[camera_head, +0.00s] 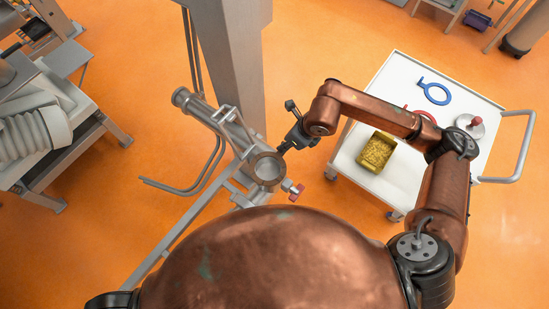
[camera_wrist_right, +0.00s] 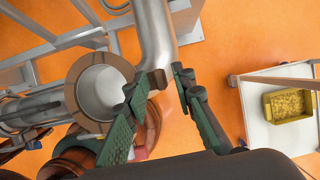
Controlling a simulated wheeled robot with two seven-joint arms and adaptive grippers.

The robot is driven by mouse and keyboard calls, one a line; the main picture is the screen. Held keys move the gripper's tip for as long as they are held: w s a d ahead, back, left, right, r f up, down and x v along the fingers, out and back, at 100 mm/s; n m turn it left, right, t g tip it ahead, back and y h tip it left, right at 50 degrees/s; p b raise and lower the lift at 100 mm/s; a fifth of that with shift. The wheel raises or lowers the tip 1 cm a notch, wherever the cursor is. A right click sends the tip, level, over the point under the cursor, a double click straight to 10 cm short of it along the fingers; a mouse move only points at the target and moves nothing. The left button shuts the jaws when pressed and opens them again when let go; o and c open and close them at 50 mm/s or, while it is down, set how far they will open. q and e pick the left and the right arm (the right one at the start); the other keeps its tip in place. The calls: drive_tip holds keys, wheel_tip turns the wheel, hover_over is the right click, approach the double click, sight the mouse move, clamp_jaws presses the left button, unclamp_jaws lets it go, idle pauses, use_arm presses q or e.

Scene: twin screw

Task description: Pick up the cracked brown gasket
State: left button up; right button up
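The brown gasket (camera_wrist_right: 124,66) is a ring around the round mouth of a grey metal pipe, with a small brown tab (camera_wrist_right: 152,83) sticking out on its right side. In the head view it shows as a dull brown ring (camera_head: 253,161) on the pipe end. I cannot make out a crack. My right gripper (camera_wrist_right: 158,82) is open, its green-padded fingertips on either side of the tab, with gaps visible. In the head view my right gripper (camera_head: 283,148) is at the upper right of the ring. My left gripper is not in view.
A white cart (camera_head: 346,160) at the right carries a yellow bin (camera_head: 377,152) of granules, a blue ring with a handle (camera_head: 435,92), a partly hidden red ring (camera_head: 427,114) and a disc with a red knob (camera_head: 470,126). A grey column (camera_head: 228,60) stands behind the pipe.

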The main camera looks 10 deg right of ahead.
clamp_jaws()
idle(0.3)
